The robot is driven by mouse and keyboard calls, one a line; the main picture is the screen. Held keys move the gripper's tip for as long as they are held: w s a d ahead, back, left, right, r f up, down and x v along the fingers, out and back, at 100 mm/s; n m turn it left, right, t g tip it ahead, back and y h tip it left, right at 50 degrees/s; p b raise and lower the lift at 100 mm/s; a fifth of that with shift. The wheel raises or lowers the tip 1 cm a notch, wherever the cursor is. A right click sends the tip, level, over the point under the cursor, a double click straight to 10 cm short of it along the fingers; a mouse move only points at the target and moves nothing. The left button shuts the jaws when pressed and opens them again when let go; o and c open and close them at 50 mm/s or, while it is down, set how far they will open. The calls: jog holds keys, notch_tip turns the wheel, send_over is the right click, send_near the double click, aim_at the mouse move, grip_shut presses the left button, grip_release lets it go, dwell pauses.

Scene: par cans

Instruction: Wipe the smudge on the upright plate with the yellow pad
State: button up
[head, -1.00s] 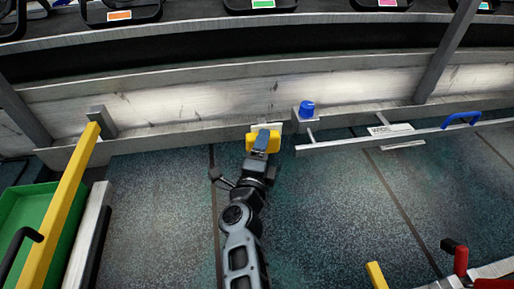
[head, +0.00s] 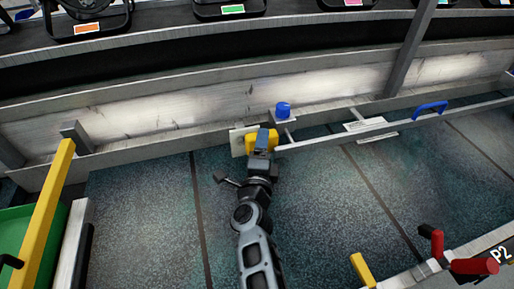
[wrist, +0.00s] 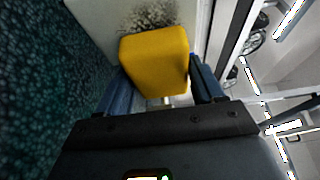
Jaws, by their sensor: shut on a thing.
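My gripper (wrist: 162,86) is shut on the yellow pad (wrist: 155,60), with a blue finger on each side. In the head view the pad (head: 252,143) is in front of the upright plate (head: 236,140), whose pale left part shows beside it. In the wrist view the pale plate (wrist: 95,18) carries a dark, speckled smudge (wrist: 153,15) just beyond the pad's far edge. The pad hides part of the plate and perhaps some of the smudge. I cannot tell whether pad and plate touch.
A blue knob (head: 283,111) on a bracket stands just right of the plate. A metal rail (head: 350,133) with a blue handle (head: 430,108) runs right. A yellow bar (head: 48,212) and green bin (head: 15,232) are left. The floor between is clear.

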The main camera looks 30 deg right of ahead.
aim_at(237, 143)
jog(key=shift+w+a+b, duration=0.25)
jog(key=shift+a, duration=0.6)
jog(key=shift+w+a+b, duration=0.2)
jog(key=shift+a, duration=0.65)
jog(key=shift+w+a+f+b, duration=0.1)
jog(key=shift+w+a+b, duration=0.2)
jog(key=shift+a, duration=0.4)
jog(key=shift+w+a+f+b, duration=0.1)
jog(key=shift+w+a+b, duration=0.2)
jog(key=shift+a, duration=0.35)
jog(key=shift+w+a+r, duration=0.1)
jog(key=shift+a+r, duration=0.1)
jog(key=shift+a, duration=0.15)
jog(key=shift+s+a, duration=0.25)
jog(key=shift+s, duration=0.35)
jog(key=shift+s+a+p, duration=0.2)
jog(key=shift+s+p, duration=0.05)
jog(key=shift+s, duration=0.5)
jog(key=shift+s+a+p, duration=0.2)
jog(key=shift+s+p, duration=0.05)
jog(key=shift+s, duration=0.55)
jog(key=shift+s+a+p, duration=0.2)
jog(key=shift+s+p, duration=0.05)
jog(key=shift+s, duration=0.5)
